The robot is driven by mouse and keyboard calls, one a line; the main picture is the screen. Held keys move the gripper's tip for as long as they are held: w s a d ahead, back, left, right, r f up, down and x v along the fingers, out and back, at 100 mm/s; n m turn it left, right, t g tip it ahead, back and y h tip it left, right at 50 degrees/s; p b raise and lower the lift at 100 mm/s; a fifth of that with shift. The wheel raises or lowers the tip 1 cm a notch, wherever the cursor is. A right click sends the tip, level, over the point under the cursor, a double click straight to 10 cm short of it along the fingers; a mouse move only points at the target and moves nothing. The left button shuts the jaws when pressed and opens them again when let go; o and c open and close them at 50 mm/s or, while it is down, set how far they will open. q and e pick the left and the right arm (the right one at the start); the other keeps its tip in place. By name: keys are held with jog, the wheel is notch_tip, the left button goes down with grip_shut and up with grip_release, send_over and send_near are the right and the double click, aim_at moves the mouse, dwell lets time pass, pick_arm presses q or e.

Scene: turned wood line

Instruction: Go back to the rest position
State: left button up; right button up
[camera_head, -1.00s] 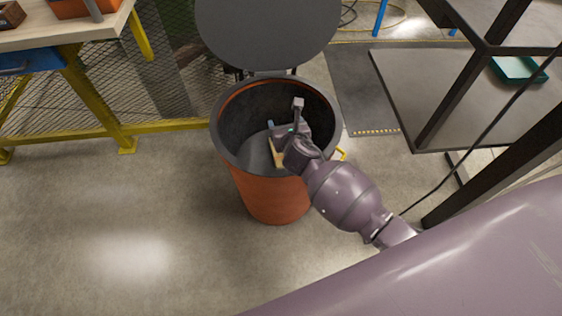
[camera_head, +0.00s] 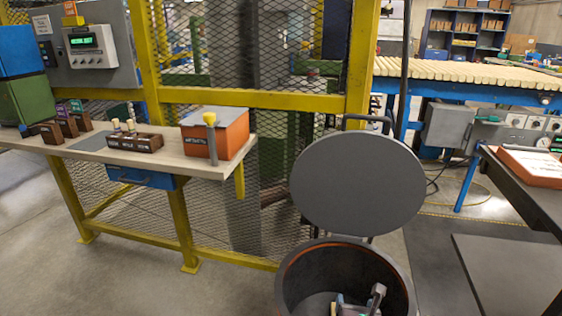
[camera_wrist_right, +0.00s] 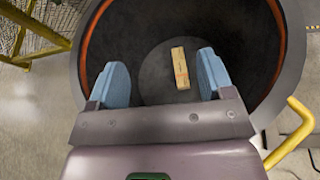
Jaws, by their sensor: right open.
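My right gripper (camera_head: 349,304) is at the bottom of the head view, over the mouth of a round bin (camera_head: 284,285) with an orange inner rim and dark inside. In the right wrist view its two blue fingers (camera_wrist_right: 160,82) are apart with nothing between them. A light wooden block (camera_wrist_right: 180,68) lies on the floor of the bin, beyond the fingertips and apart from them. My left gripper is not in view.
The bin's round grey lid (camera_head: 358,184) stands raised behind it. A workbench (camera_head: 90,150) with small dark boxes (camera_head: 135,142) and an orange box (camera_head: 215,132) is on the left. A dark table (camera_head: 525,195) is on the right. A mesh fence (camera_head: 270,150) stands behind.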

jog(key=s+a+r+m+y+p, duration=0.1)
jog(key=s+r+m+y+p, duration=0.5)
jog(key=m, duration=1.7)
pick_arm(q)
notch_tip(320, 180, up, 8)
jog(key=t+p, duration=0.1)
jog(key=p, duration=0.2)
pick_arm(e)
jog(key=s+d+m+g+h, duration=0.1)
jog(key=s+d+m+h, duration=0.1)
jog(key=s, duration=1.2)
jog(key=s+d+r+m+g+h, duration=0.1)
jog(key=s+d+m, duration=0.4)
jog(key=s, duration=1)
jog(key=shift+d+r+m+h, duration=0.2)
jog(key=shift+m+h, duration=0.2)
jog(key=shift+m, duration=0.4)
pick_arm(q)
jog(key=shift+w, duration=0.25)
pick_arm(e)
jog(key=shift+c, duration=0.3)
